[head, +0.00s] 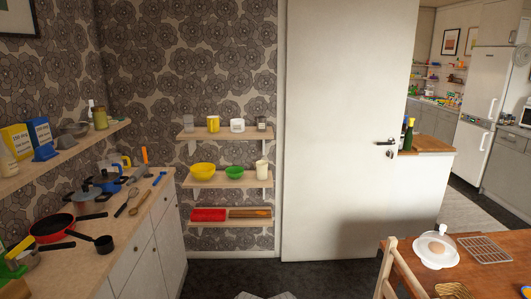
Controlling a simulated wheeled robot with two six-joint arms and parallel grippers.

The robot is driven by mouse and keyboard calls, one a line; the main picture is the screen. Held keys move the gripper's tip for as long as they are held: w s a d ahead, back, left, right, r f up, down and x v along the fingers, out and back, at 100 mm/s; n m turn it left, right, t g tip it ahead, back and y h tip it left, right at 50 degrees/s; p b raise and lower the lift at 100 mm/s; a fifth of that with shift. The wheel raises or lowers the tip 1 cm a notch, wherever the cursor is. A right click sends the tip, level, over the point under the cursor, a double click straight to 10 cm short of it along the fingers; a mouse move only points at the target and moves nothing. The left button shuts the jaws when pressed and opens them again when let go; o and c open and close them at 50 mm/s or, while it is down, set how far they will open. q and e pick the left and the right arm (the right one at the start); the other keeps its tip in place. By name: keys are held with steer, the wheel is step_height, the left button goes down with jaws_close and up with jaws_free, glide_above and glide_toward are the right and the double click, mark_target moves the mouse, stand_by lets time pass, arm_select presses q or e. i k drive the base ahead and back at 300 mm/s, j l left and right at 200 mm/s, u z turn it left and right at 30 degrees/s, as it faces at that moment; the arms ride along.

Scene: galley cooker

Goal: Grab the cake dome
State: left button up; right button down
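The cake dome (435,243) is a clear, see-through cover with a small white knob on top. It stands on a white plate at the lower right, on a wooden table (486,277). A round, pale brown item shows through the dome. My left and right grippers are not in view.
A wire rack (484,249) lies right of the dome. A wooden chair (391,266) stands at the table's left edge. The counter (90,250) at left holds pans and utensils. A white door (345,130) stands mid-view; dark floor (225,275) shows between counter and table.

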mark_target(437, 247)
steer(key=z, duration=1.3)
